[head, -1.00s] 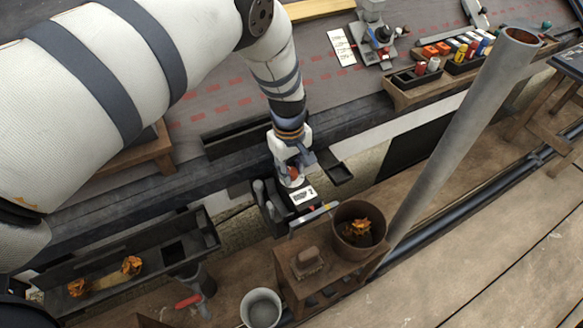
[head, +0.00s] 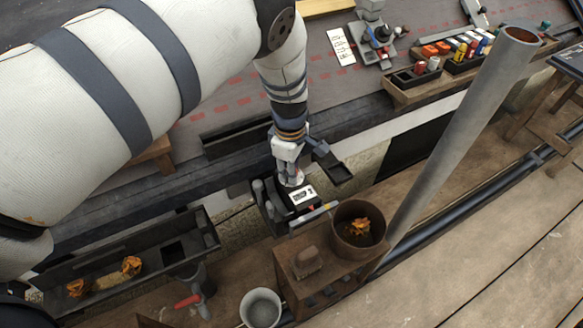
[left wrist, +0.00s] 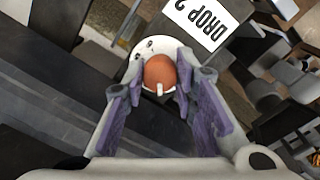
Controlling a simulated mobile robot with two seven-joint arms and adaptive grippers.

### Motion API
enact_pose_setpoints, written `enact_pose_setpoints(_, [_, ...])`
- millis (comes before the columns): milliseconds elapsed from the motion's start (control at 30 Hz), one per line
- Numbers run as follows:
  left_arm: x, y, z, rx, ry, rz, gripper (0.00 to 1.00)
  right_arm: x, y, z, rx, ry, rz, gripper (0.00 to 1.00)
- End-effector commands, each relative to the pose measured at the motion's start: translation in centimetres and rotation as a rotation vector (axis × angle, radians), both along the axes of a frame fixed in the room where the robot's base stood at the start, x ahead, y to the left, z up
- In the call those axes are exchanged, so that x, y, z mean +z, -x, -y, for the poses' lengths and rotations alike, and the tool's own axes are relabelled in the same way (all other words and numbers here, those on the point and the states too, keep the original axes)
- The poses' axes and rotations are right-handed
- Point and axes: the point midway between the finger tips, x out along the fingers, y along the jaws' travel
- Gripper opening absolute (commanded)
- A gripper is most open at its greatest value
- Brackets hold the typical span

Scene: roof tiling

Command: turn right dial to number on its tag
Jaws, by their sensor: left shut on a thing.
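The dial is a round orange-red knob (left wrist: 160,72) with a white pointer mark, set on a white disc (left wrist: 137,47) with small dark marks. In the left wrist view the pointer mark is toward the bottom, between the fingers. A white tag (left wrist: 208,22) beside the disc reads "DROP 2"; it also shows in the head view (head: 303,194). My left gripper (left wrist: 158,90) is shut on the knob, one purple-padded finger on each side. In the head view my left gripper (head: 290,170) points down at the dial and mostly hides the knob. My right gripper is not in view.
A rusty bucket (head: 358,228) and a brown block (head: 307,262) sit on a wooden stand right of the dial. A grey slanted pole (head: 455,145) rises further right. A dark gutter (head: 140,265) with orange leaves runs at lower left. A grey bucket (head: 261,308) stands below.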

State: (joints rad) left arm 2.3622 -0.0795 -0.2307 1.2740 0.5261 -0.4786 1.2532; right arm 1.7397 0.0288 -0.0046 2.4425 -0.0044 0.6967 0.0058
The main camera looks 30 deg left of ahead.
Motion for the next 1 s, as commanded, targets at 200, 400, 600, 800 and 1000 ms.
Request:
enact_pose_setpoints(200, [0.0, 0.1, 0.1, 0.007, 0.002, -0.002, 0.0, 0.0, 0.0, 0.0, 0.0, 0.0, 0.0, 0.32])
enact_pose_setpoints(400, [0.0, 0.1, 0.1, 0.006, 0.001, -0.002, 0.0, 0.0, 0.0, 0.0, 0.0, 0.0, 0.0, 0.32])
enact_pose_setpoints(600, [0.0, 0.0, 0.1, 0.006, 0.001, -0.002, 0.46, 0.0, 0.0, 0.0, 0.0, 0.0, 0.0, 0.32])
enact_pose_setpoints(800, [0.1, 0.0, 0.0, 0.006, 0.0, -0.001, 0.46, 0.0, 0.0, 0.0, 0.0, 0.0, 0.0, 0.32])
enact_pose_setpoints(1000, [4.0, 0.0, 0.1, 0.006, 0.0, 0.003, 0.46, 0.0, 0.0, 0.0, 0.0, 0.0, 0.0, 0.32])
